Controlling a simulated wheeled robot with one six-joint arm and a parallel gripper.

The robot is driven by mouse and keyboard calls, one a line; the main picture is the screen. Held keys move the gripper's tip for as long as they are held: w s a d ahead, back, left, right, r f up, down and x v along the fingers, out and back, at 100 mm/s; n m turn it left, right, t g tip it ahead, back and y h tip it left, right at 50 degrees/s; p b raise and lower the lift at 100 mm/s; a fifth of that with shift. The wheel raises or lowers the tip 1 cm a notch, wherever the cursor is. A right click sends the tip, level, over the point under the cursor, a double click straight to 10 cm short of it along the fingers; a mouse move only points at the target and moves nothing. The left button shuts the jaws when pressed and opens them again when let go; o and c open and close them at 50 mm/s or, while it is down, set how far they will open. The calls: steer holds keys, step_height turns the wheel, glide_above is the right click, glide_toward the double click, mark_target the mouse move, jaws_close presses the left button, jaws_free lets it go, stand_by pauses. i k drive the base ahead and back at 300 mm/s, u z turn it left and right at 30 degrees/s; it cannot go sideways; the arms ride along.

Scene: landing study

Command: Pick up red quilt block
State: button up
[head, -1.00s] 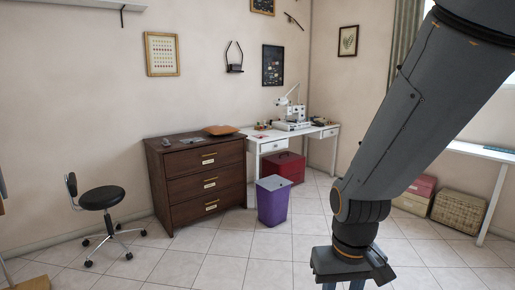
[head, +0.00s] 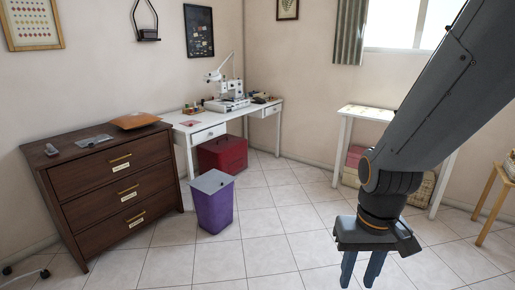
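A small flat reddish piece (head: 190,123) lies on the near left end of the white sewing desk (head: 208,121). It may be the red quilt block, but it is too small to be sure. My gripper (head: 361,270) hangs at the lower right, pointing down over the tiled floor. Its two fingers are apart with nothing between them. It is well to the right of the desk and nearer to me.
A dark brown dresser (head: 117,190) stands at the left, with an orange-brown cushion-like item (head: 135,121) on top. A purple bin (head: 213,207) stands before the desk, and a red box (head: 223,153) is under it. Open tiled floor (head: 270,225) lies between.

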mark_target(191, 121)
steer(key=z, duration=0.2)
steer(key=i, duration=1.95)
steer(key=u, duration=0.25)
steer(key=i, duration=1.7)
steer(key=u, duration=1.3)
steer(key=i, duration=1.15)
steer(key=u, duration=0.55)
